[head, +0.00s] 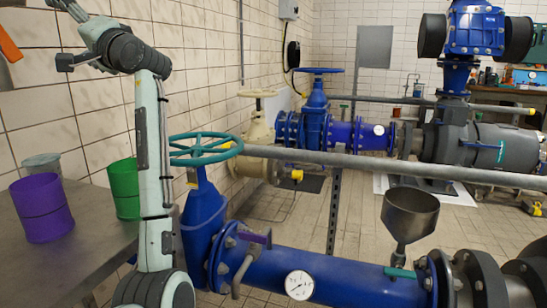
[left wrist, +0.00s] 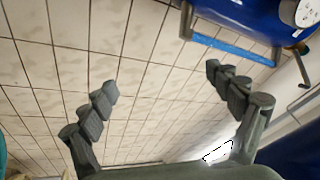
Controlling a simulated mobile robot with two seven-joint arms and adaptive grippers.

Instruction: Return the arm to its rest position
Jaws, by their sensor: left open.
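My left arm (head: 152,150) rises from the bottom of the head view and bends to the upper left, where its wrist end (head: 100,38) is near the top edge. In the left wrist view my left gripper (left wrist: 162,79) has its two fingers spread wide with nothing between them. Tiled surface shows behind the fingers. My right arm and right gripper are in no view.
A grey table (head: 70,255) at left holds a purple cup (head: 42,208), a green cup (head: 124,189) and a grey cup (head: 42,164). A teal handwheel (head: 205,147) stands right beside my arm. Blue pipe (head: 340,278) with a gauge (head: 299,285) crosses the front.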

